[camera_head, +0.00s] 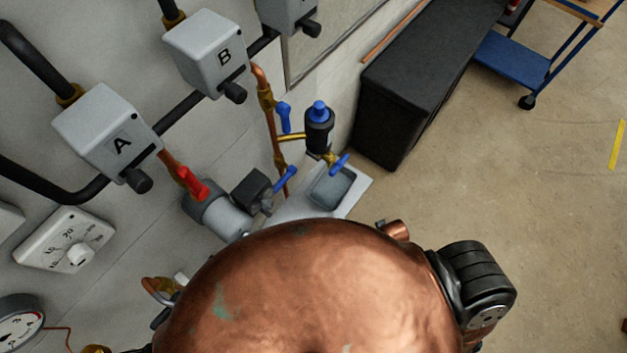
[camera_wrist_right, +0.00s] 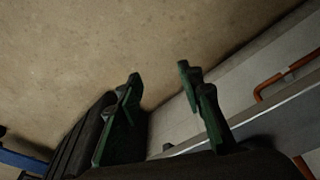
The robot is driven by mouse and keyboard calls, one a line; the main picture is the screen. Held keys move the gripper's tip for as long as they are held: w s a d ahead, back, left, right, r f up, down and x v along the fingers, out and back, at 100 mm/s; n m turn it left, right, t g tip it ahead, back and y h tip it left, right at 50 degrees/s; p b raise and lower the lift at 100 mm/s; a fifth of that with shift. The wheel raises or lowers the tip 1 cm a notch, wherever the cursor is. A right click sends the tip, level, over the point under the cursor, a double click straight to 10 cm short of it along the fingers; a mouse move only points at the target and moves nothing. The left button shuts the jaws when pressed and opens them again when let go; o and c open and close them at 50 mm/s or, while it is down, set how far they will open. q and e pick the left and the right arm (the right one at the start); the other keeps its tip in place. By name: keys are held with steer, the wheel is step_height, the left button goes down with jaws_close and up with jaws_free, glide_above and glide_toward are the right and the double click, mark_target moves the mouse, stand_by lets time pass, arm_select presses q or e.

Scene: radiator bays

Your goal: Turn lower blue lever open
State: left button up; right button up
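An upper blue lever (camera_head: 284,116) sits on the vertical copper pipe below box B. A lower blue lever (camera_head: 285,178) slants across the foot of that pipe. A third blue lever (camera_head: 339,164) sticks out under a black canister with a blue cap (camera_head: 319,120). I cannot tell which of the two low ones the task means. In the right wrist view my right gripper (camera_wrist_right: 160,83) has its green-edged fingers apart with nothing between them. No blue lever shows in that view. My left gripper is not in view.
A big copper-coloured rounded body (camera_head: 310,290) hides the lower middle of the head view. A red lever (camera_head: 190,183) is under box A (camera_head: 108,135). A grey basin (camera_head: 334,188) is below the canister. A black cabinet (camera_head: 425,75) stands right; open floor (camera_head: 520,180) lies beyond.

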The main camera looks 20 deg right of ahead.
step_height(320, 180, up, 6)
steer(key=w+a, duration=0.2)
steer(key=w, duration=0.1)
steer(key=m+t+y, duration=0.6)
steer(key=m+y, duration=0.2)
steer(key=y, duration=0.6)
glide_toward(280, 185)
steer(key=w+a+f, duration=0.1)
steer(key=w+a, duration=0.1)
steer(key=x, duration=0.7)
steer(key=shift+w+a+f, duration=0.1)
steer(key=shift+a+f, duration=0.15)
steer(key=shift+c, duration=0.3)
jaws_close()
